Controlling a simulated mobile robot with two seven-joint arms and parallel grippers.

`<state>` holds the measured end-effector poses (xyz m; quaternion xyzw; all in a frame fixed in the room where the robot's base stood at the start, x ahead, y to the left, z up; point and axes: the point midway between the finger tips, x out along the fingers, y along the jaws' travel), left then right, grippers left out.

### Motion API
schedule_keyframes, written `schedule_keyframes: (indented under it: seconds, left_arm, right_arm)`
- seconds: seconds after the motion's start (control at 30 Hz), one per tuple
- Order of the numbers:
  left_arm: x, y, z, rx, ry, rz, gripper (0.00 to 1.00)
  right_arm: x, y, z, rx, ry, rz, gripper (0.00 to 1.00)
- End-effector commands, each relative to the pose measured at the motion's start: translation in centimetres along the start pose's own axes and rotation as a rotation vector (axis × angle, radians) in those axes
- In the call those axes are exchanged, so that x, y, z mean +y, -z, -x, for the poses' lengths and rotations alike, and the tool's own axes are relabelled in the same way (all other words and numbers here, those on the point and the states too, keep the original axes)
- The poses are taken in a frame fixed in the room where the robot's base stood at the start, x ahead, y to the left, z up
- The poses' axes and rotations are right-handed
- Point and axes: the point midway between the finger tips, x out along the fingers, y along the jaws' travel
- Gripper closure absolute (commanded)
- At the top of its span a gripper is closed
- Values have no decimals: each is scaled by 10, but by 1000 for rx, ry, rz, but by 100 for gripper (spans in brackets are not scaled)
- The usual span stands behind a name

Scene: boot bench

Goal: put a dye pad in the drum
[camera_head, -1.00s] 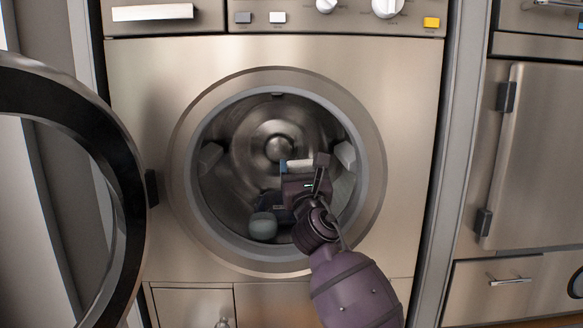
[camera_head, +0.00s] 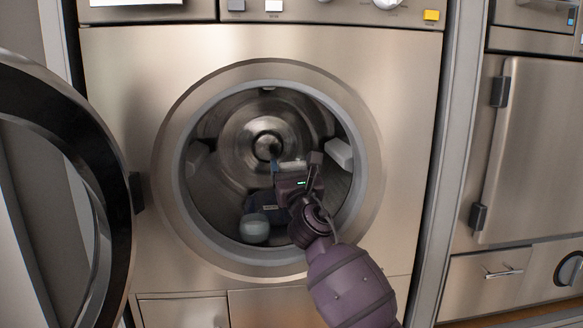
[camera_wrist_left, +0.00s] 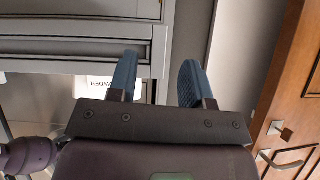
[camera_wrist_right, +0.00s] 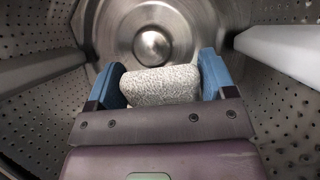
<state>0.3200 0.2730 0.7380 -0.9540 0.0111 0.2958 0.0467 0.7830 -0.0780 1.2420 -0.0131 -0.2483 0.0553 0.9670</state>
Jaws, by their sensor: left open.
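My right gripper (camera_head: 291,166) reaches through the open round door into the steel drum (camera_head: 222,125). In the right wrist view it (camera_wrist_right: 160,82) is shut on a pale, speckled dye pad (camera_wrist_right: 160,86), held between its blue fingertips. The pad shows small and pale in the head view (camera_head: 292,164). It is in front of the drum's back hub, apart from the drum wall as far as I can tell. My left gripper (camera_wrist_left: 160,82) is open and empty, outside the drum; it is out of the head view.
A dark blue item with a label (camera_head: 266,205) and a grey rounded thing (camera_head: 255,228) lie at the drum's bottom. Pale paddles (camera_head: 340,153) stick out inside. The open door (camera_head: 118,200) stands at the left. A label reading POWDER (camera_wrist_left: 108,84) shows in the left wrist view.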

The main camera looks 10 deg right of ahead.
Motion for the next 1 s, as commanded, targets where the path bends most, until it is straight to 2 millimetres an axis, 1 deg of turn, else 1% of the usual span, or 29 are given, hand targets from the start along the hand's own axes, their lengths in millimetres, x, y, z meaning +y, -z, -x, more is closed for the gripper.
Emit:
schedule_keyframes:
  seconds: [0.03,0.13,0.37,0.53,0.67,0.73,1.0]
  left_arm:
    - [0,-1,0,-2,0,-1,55]
    - [0,-2,0,-5,0,-2,55]
    - [-1,-3,0,-5,0,-3,55]
    - [-1,0,1,-2,0,-3,55]
    - [-2,4,2,4,1,-3,55]
    - [-2,5,3,4,1,-3,55]
    - [-2,2,5,-4,3,-2,55]
  right_arm:
    - [0,0,0,0,0,0,15]
    - [0,0,0,0,0,0,0]
    - [0,0,1,0,0,0,0]
    - [-1,0,10,0,1,1,0]
    - [0,-1,27,0,0,1,0]
    - [-1,-1,38,-1,0,2,0]
    - [0,0,82,1,0,-1,0]
